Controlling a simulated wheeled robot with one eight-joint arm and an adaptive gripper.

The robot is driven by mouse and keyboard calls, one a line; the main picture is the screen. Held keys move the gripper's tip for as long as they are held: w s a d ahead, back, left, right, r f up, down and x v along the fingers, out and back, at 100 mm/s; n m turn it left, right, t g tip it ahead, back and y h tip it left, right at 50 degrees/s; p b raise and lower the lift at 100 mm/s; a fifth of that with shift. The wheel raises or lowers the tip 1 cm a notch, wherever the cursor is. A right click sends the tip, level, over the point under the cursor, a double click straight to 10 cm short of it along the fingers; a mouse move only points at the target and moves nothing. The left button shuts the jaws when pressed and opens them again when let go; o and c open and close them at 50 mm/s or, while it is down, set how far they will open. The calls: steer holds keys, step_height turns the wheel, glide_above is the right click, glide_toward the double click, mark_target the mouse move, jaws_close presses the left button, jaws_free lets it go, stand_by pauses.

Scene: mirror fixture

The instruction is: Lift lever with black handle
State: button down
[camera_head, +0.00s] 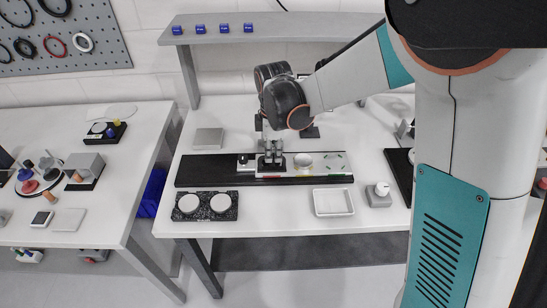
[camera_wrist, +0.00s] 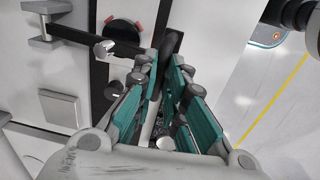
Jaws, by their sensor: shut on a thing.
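The fixture's long black base (camera_head: 210,172) lies across the white table in the head view. My gripper (camera_head: 271,160) points down over its middle, where the small fixture parts are partly hidden. In the wrist view my gripper's teal-padded fingers (camera_wrist: 166,82) are close together, shut on the lever. The lever's black handle (camera_wrist: 172,44) shows as a dark rounded bar between and beyond the fingertips. The lower part of the lever is hidden by the fingers. The lever's exact tilt cannot be told.
A black block with two white discs (camera_head: 187,203), a white tray (camera_head: 334,202) and a small grey box with a white knob (camera_head: 381,190) stand in front of the base. A grey shelf (camera_head: 275,28) spans the back. A second table (camera_head: 60,240) stands at left.

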steer(key=w+r+g+p, duration=0.1)
steer(key=w+r+p, duration=0.1)
steer(key=w+r, duration=0.3)
steer(key=w+d+r+g+p, duration=0.1)
steer(key=w+r+p, duration=0.2)
steer(key=w, duration=1.1)
steer(key=shift+r+g, duration=0.3)
steer(key=shift+r, duration=1.5)
steer(key=shift+w, duration=0.1)
steer(key=c, duration=2.1)
jaws_free()
steer(key=o, duration=0.4)
steer(key=shift+w+f, duration=0.2)
steer(key=shift+w, duration=0.05)
steer(key=shift+o, duration=0.2)
steer(key=shift+w+p, duration=0.3)
steer(key=shift+p, duration=0.05)
